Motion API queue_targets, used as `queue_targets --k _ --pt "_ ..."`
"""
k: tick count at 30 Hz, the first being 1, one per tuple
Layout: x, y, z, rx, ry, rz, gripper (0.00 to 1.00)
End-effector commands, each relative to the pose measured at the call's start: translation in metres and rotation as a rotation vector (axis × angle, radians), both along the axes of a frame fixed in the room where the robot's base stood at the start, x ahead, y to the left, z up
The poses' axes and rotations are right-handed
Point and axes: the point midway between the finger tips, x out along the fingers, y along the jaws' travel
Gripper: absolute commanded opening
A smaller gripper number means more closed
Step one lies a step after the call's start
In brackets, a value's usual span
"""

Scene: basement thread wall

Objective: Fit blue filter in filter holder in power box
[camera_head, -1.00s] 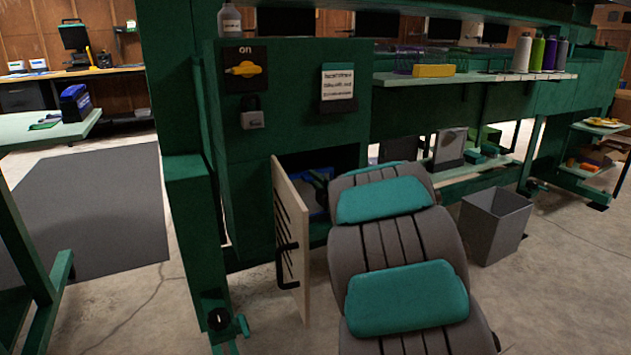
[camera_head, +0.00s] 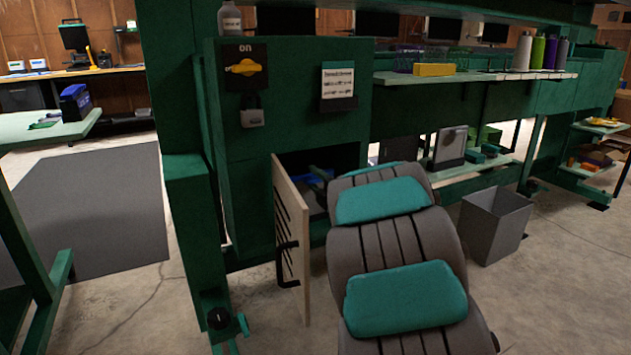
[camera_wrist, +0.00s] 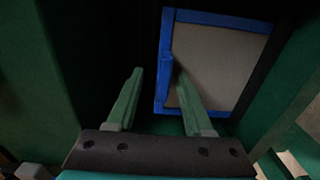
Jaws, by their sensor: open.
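The blue filter (camera_wrist: 217,16), a blue frame around a grey panel, stands inside the dark compartment of the green power box (camera_wrist: 48,70). In the head view only a small blue part of it (camera_head: 320,174) shows past my arm. My gripper (camera_wrist: 160,88) is open inside the compartment. Its two green fingers are apart; the filter's left blue edge appears in the gap between them, with the right finger overlapping the panel. A dark strip runs along the filter's right side; I cannot tell whether it is the filter holder or how the filter is seated.
The box's pale door (camera_head: 291,240) stands open just left of my arm. A yellow switch (camera_head: 244,68) labelled "on" and a padlock (camera_head: 252,118) are on the box front. A grey bin (camera_head: 496,226) stands on the floor to the right.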

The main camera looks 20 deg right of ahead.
Motion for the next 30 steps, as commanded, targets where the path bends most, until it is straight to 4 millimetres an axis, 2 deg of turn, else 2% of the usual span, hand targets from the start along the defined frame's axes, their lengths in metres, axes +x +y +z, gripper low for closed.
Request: queue_targets --k 8,22,30 --pt "-0.008 -0.001 0.000 -0.001 -0.001 0.000 0.51" --pt "-0.072 -0.004 0.000 -0.001 0.002 -0.003 0.51" --pt "-0.079 -0.004 0.001 0.009 0.008 -0.014 0.51"
